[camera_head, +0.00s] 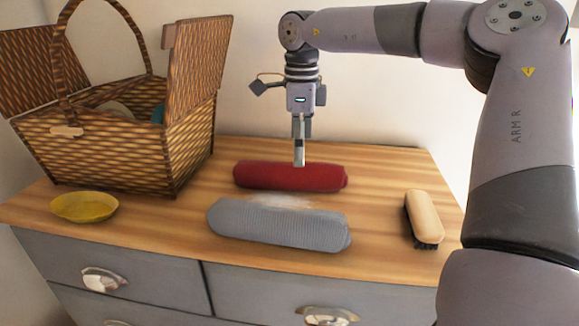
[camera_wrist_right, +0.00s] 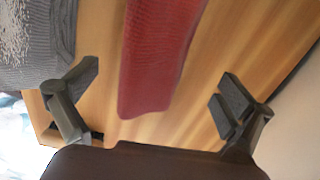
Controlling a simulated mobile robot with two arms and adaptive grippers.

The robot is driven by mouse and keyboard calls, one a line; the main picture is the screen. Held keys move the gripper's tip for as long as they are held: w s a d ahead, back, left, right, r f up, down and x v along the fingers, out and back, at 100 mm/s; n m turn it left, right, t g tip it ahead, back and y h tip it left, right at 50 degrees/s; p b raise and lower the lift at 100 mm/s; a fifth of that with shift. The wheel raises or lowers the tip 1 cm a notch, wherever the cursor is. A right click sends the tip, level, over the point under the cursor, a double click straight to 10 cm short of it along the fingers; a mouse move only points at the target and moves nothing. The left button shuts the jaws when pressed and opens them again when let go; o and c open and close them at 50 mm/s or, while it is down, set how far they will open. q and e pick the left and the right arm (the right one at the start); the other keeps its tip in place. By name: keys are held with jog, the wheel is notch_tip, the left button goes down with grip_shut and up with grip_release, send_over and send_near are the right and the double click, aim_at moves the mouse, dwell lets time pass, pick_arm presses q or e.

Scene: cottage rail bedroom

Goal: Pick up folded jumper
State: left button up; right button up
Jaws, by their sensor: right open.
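A red rolled or folded knit (camera_head: 290,177) lies across the dresser top. A grey ribbed folded knit (camera_head: 280,226) lies in front of it; I cannot tell for certain which one is the folded jumper. My right gripper (camera_head: 299,160) points down over the red one. In the right wrist view, the open fingers (camera_wrist_right: 160,75) are on either side of the red knit (camera_wrist_right: 158,60), with gaps at both sides and nothing gripped. The grey knit (camera_wrist_right: 30,45) shows at the upper left there. My left gripper is not in view.
A wicker basket (camera_head: 100,145) with raised lids stands at the left of the wooden dresser top (camera_head: 375,180). A yellow dish (camera_head: 84,207) sits in front of it. A wooden brush (camera_head: 424,215) lies at the right. The wall is close behind.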

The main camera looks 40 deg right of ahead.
jog(key=shift+s+f, duration=0.2)
jog(key=shift+s+f+p, duration=0.1)
jog(key=shift+f+p, duration=0.25)
jog(key=shift+p, duration=0.15)
notch_tip(320, 180, down, 4)
jog(key=shift+d+r+p, duration=0.15)
jog(key=shift+p, duration=0.65)
jog(key=shift+f, duration=0.3)
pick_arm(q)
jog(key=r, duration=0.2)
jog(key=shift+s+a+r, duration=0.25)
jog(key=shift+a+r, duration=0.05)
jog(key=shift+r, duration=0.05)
pick_arm(e)
jog(key=shift+c, duration=0.4)
jog(key=shift+c, duration=0.6)
jog(key=c, duration=0.5)
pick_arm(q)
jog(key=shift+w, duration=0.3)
pick_arm(e)
jog(key=c, duration=0.7)
